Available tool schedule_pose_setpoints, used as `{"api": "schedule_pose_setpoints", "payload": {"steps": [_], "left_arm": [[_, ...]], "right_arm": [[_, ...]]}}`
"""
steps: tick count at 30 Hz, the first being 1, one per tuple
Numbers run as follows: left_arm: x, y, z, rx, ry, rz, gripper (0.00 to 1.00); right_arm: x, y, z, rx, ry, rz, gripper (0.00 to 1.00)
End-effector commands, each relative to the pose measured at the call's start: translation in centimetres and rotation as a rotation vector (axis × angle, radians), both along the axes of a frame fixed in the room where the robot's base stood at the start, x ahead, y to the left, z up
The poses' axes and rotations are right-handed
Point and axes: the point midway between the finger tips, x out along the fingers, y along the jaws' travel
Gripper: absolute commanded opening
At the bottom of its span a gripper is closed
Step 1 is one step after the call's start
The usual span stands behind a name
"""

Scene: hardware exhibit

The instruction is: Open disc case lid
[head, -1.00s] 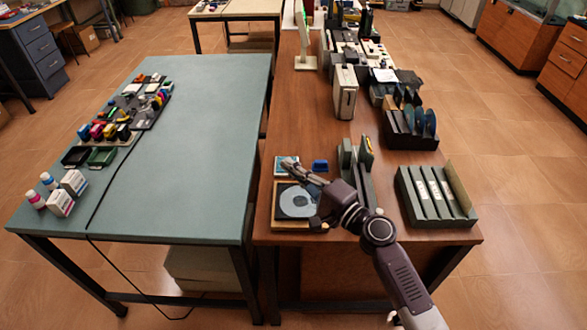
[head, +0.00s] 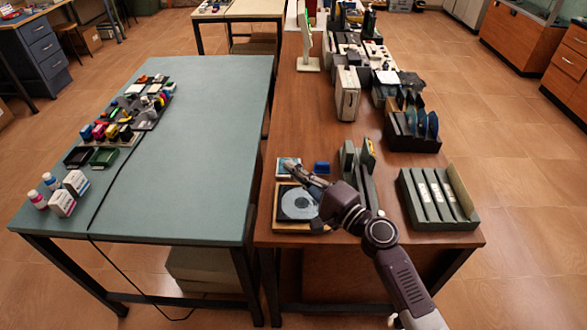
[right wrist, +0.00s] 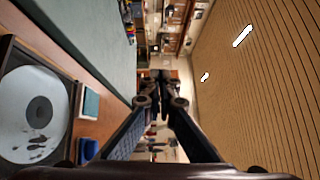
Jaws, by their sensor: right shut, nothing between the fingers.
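A square disc case (head: 288,228) with a pale wooden-brown rim lies near the front edge of the brown table. A grey-blue disc (head: 299,203) shows inside it, and I cannot tell whether a clear lid covers it. The case (right wrist: 74,103) and disc (right wrist: 34,112) also show at the left of the right wrist view. My right gripper (head: 290,166) is above the far side of the case, pointing away from me, shut and empty. Its closed fingers (right wrist: 160,78) show in the right wrist view, apart from the case. My arm hides the case's right edge. My left gripper is out of view.
A small teal-edged case (right wrist: 90,102) and a blue block (head: 321,167) lie beyond the disc case. Upright grey-green holders (head: 348,158) and a box of binders (head: 433,196) stand to the right. The green table (head: 185,165) is mostly clear at left.

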Motion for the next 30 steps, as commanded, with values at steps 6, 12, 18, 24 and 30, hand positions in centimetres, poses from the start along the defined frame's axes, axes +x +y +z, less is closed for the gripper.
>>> {"api": "schedule_pose_setpoints", "payload": {"steps": [6,12,18,24,30], "left_arm": [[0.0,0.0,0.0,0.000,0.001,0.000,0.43],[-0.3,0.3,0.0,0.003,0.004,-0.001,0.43],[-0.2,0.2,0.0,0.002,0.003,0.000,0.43],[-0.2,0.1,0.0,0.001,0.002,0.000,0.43],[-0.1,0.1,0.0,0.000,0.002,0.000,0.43]], "right_arm": [[0.0,0.0,0.0,0.000,0.000,0.000,0.00],[-0.5,-0.5,-0.2,-0.001,0.001,-0.001,0.00],[-3.1,-2.9,-0.4,-0.001,0.003,-0.001,0.00],[-6.3,-5.8,-0.6,-0.001,0.002,-0.002,0.00],[-8.2,-7.7,-0.7,0.001,0.001,-0.001,0.00]]}}
